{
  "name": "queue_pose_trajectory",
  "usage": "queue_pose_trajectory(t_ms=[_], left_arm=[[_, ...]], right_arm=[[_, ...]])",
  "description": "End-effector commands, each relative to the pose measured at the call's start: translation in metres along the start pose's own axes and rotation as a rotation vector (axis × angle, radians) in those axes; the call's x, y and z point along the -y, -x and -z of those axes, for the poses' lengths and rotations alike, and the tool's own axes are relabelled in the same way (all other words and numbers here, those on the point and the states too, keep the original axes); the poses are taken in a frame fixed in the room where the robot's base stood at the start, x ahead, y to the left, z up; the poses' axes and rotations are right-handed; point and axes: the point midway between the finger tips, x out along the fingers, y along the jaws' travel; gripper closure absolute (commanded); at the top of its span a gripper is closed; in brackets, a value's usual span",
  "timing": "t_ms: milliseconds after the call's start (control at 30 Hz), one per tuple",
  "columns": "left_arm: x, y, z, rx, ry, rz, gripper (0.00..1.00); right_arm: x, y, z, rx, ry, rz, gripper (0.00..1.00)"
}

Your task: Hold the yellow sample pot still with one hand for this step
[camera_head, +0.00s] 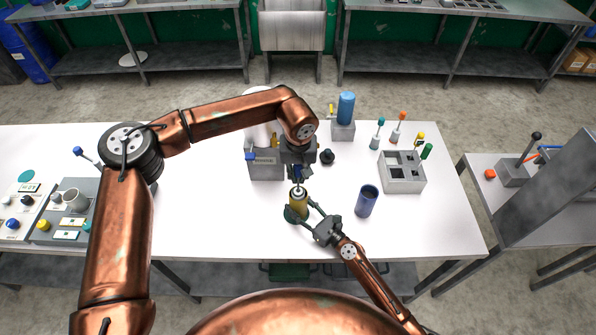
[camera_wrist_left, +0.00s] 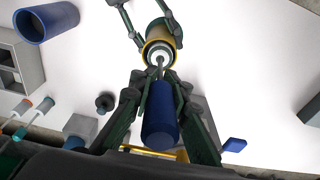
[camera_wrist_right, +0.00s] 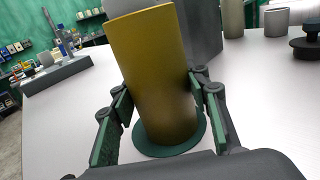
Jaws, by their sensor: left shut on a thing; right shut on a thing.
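The yellow sample pot (camera_head: 299,205) stands upright on a green disc (camera_wrist_right: 193,140) near the table's front edge. My right gripper (camera_head: 301,214) is shut on the pot, with one finger on each side in the right wrist view (camera_wrist_right: 160,108). My left gripper (camera_head: 299,172) is above the pot and shut on a blue-handled tool (camera_wrist_left: 159,115). The tool's thin shaft points down at the pot's open top (camera_wrist_left: 160,50); how deep it reaches is hidden.
A dark blue cup (camera_head: 366,201) stands right of the pot. A grey rack (camera_head: 403,183) with colour-tipped tools and a grey block with a blue cylinder (camera_head: 346,107) are farther back. A grey box (camera_head: 266,168) stands close behind the pot. The table's front right is clear.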

Motion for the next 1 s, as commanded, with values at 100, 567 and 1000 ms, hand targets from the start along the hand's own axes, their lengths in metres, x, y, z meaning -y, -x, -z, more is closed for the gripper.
queue_pose_trajectory(t_ms=[100, 567, 1000], left_arm=[[0.0, -0.01, -0.002, 0.001, -0.001, 0.0, 1.0], [0.0, -0.044, -0.006, 0.001, 0.0, 0.0, 1.0], [0.0, -0.07, -0.009, 0.0, -0.001, 0.001, 1.0]], right_arm=[[0.0, 0.0, 0.0, 0.0, 0.0, 0.0, 0.88], [0.0, 0.0, 0.0, -0.001, 0.0, 0.0, 0.88], [0.0, 0.0, 0.0, -0.001, 0.0, 0.0, 0.88]])
